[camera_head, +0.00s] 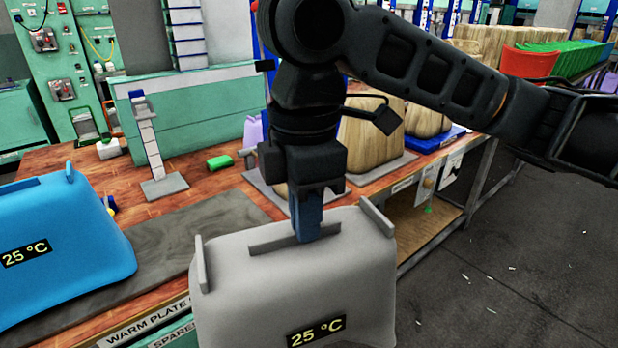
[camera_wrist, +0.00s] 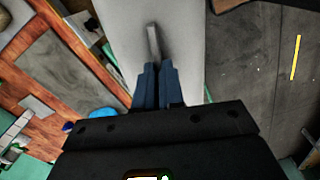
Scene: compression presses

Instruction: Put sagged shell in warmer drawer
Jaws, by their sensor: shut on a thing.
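A grey shell (camera_head: 290,285) with a "25 °C" label hangs in front of the bench's front edge. My gripper (camera_head: 307,225) points down and is shut on the raised bar on its top. The wrist view shows my blue fingers (camera_wrist: 153,85) closed on that bar, with the pale shell (camera_wrist: 178,40) below. A blue shell (camera_head: 65,250), also marked "25 °C", sits on the bench at the left. Green drawer fronts (camera_head: 178,335) with a partly hidden "SPARE" label show under the bench edge. I cannot tell which drawer is the warmer, or whether one is open.
A dark flat plate (camera_head: 170,240) lies on the wooden bench (camera_head: 95,165), above a "WARM PLATE" label. Wood-coloured moulds (camera_head: 370,140) stand to the right. The grey floor (camera_head: 510,260) at right is mostly clear.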

